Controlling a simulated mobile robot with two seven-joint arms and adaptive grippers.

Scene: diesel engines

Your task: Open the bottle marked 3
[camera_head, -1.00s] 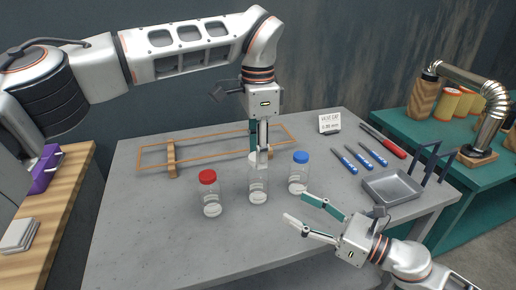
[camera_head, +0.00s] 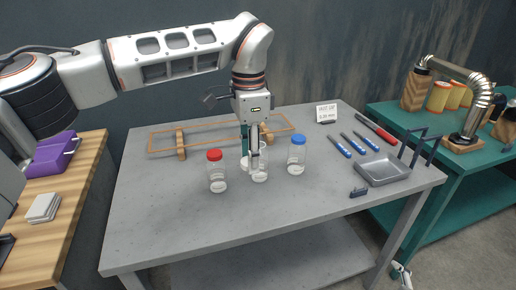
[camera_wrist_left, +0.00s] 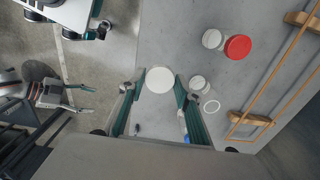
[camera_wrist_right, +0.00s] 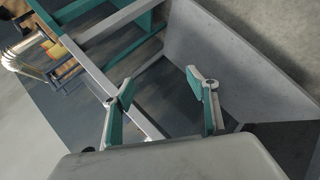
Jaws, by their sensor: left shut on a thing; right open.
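My left gripper (camera_head: 251,156) points down at the middle of the grey table, shut on a white round cap (camera_wrist_left: 160,80). The cap also shows at the fingertips in the head view (camera_head: 246,164). A red-capped bottle (camera_head: 217,175) stands left and a blue-capped bottle (camera_head: 296,158) right. No number is readable on any bottle. My right gripper (camera_wrist_right: 160,84) is open and empty, below the table's right front.
A wooden rack (camera_head: 180,141) lies behind the bottles. At right are a grey tray (camera_head: 383,172), a small dark part (camera_head: 359,192), blue-handled tools (camera_head: 353,143), a red-handled tool (camera_head: 374,129) and a sign (camera_head: 326,112). The table's front left is clear.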

